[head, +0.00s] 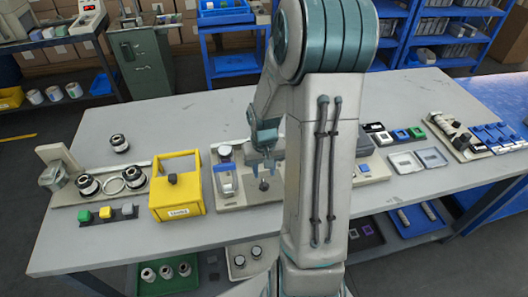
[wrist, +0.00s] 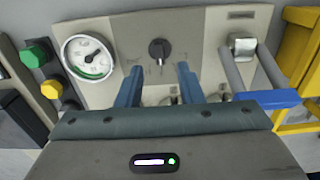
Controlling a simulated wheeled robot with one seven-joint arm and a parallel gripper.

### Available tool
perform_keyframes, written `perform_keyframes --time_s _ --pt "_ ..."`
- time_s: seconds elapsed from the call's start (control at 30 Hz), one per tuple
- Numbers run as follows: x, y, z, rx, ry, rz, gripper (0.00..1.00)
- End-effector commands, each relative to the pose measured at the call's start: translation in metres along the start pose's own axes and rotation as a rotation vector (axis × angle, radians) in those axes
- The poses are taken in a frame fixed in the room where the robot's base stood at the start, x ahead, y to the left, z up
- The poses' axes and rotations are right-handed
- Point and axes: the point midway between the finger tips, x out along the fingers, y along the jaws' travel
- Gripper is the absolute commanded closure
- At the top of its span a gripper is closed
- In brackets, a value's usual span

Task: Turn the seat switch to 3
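A black rotary knob (wrist: 160,50), which looks like the seat switch, sits upper middle on a beige panel (wrist: 205,30) in the wrist view. Small marks surround it, too small to read, so I cannot tell its setting. My gripper (wrist: 159,74) is open, its two blue fingers apart, with the knob just beyond and between the tips. I see no contact. In the head view my gripper (head: 264,172) is over the bench, and my arm hides part of the panel. Lower knobs (wrist: 171,99) are partly hidden behind the fingers and gripper body.
A round dial gauge (wrist: 88,57) is left of the knob. A blue-handled lever frame (wrist: 265,98) stands close on the right, beside a yellow frame (wrist: 300,50). Green (wrist: 36,52) and yellow (wrist: 52,89) buttons are at far left. Bare bench (head: 205,115) lies behind the fixtures.

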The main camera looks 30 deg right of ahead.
Motion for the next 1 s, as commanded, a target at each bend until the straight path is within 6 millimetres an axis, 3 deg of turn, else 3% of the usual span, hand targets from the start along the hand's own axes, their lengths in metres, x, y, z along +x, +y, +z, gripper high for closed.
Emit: perform_keyframes --time_s 0.2,0.4,0.6,1.0 --pt "-0.046 0.000 -0.001 0.000 0.006 0.001 0.66" --pt "-0.075 0.000 -0.001 0.000 0.003 0.001 0.66" --pt "-0.085 0.000 -0.001 0.000 0.002 0.000 0.66" --pt "-0.085 0.000 0.000 0.000 0.001 0.000 0.66"
